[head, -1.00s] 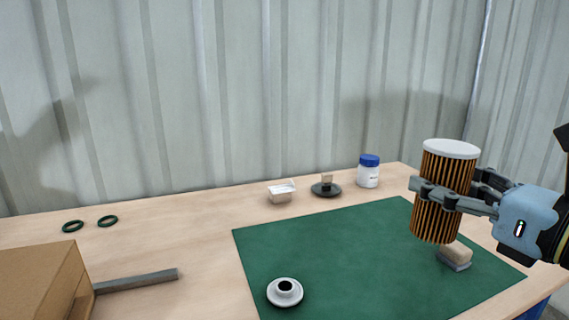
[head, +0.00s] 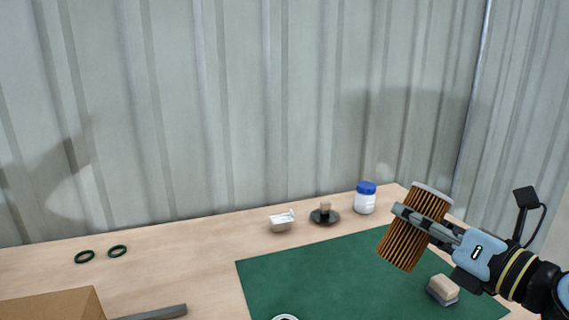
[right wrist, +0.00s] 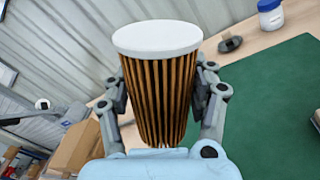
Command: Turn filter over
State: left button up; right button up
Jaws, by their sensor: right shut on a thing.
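The filter (head: 407,243) is an orange-brown pleated cylinder with a white end cap. My right gripper (head: 425,220) is shut on it, holding it above the right part of the green mat. In the head view it is tilted, the white cap up and to the right, the other end down and to the left. In the right wrist view the filter (right wrist: 158,90) stands between the two fingers (right wrist: 165,95), its white cap toward the top. The lower end is hidden there behind the gripper body. My left gripper is not in view.
The green mat (head: 320,275) has a beige-and-grey block (head: 442,289) at right and a white ring part (head: 285,317) cut off below. Behind stand a white tub (head: 282,222), a dark disc (head: 325,217) and a blue-lidded jar (head: 365,198). A cardboard box (head: 50,304) is at left.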

jog(key=m+p, duration=0.4)
jog(key=shift+r, duration=0.4)
jog(key=shift+f+m+p, duration=0.2)
jog(key=shift+m+p, duration=0.4)
jog(key=shift+m, duration=0.2)
jog(key=m+p, duration=0.4)
jog(key=shift+r+p, duration=0.25)
jog(key=shift+p, duration=0.1)
jog(key=shift+f+m+p, duration=0.15)
jog(key=shift+m+p, duration=0.15)
jog(key=shift+m, duration=0.4)
jog(key=shift+f, duration=0.25)
